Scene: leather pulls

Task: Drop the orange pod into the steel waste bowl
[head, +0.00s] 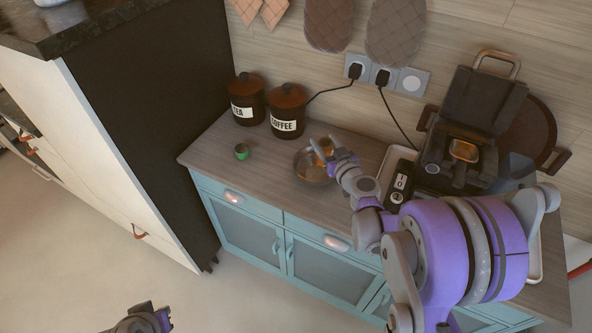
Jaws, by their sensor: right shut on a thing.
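The steel waste bowl (306,176) stands on the wooden counter, left of my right arm. My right gripper (331,157) is shut on the orange pod (324,148). It holds the pod over the right part of the bowl, as seen from the head. The fingers cover part of the pod and of the bowl, and I cannot tell the exact height above the rim. My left gripper (147,319) shows only partly at the bottom edge, over the floor, far from the counter. Its jaws cannot be made out.
A small green pod or cup (241,152) sits on the counter (212,150) left of the bowl. Tea (246,98) and coffee (287,110) canisters stand behind. A tall dark-sided cabinet (150,110) rises on the left.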

